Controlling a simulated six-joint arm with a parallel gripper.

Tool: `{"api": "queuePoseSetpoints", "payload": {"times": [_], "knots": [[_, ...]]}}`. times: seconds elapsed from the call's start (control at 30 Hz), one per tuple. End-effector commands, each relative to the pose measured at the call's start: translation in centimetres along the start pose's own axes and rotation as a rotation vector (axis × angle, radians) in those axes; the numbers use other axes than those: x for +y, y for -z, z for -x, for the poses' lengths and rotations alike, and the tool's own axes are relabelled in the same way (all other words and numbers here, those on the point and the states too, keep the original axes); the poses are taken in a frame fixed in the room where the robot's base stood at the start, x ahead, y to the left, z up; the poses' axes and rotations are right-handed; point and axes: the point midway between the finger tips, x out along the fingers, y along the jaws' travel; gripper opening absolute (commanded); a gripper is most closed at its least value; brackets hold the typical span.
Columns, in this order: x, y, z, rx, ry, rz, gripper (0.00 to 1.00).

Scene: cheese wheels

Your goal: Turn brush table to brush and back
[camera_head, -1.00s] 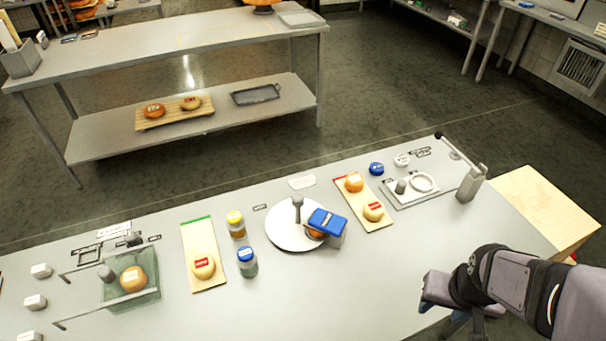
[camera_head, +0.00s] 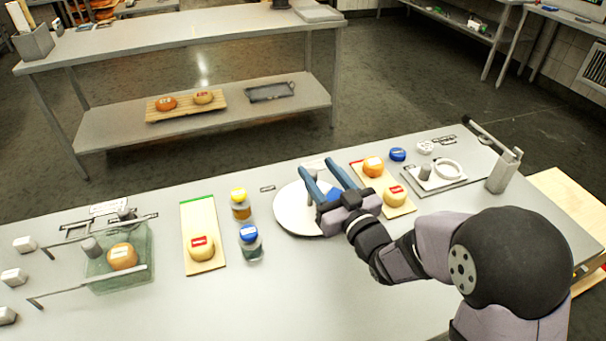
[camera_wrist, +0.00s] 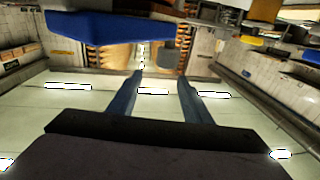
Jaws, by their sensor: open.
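The brush table, a white round disc (camera_head: 290,208), lies on the near counter, its right side covered by my gripper. A blue block (camera_head: 334,194), seemingly the brush, shows partly between my fingers in the head view. My gripper (camera_head: 320,168) is open and empty, with its two blue fingers above the disc and pointing toward its far side. In the wrist view my gripper (camera_wrist: 160,78) has its fingers apart. There a blue block (camera_wrist: 110,27) hangs across the upper left, and a grey knob (camera_wrist: 169,57) shows beyond the fingertips. The disc's post and wheel are hidden in the head view.
Left of the disc stand a blue-lidded jar (camera_head: 250,243) and a yellow-lidded jar (camera_head: 240,205). A board (camera_head: 201,228) with a cheese is farther left. Right of the disc is another board (camera_head: 403,208) with two cheeses.

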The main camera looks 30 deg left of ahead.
Motion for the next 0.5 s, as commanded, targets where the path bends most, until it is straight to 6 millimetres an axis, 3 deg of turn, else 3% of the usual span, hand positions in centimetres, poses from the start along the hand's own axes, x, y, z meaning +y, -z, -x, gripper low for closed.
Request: {"api": "queuePoseSetpoints", "payload": {"times": [0.03, 0.2, 0.5], "knots": [[-0.5, -1.2, 0.0, -0.010, 0.012, 0.000, 0.45], [-0.7, -3.0, 0.2, -0.037, 0.018, 0.007, 0.45], [-0.7, -3.2, -0.4, -0.042, 0.018, 0.009, 0.45]]}}
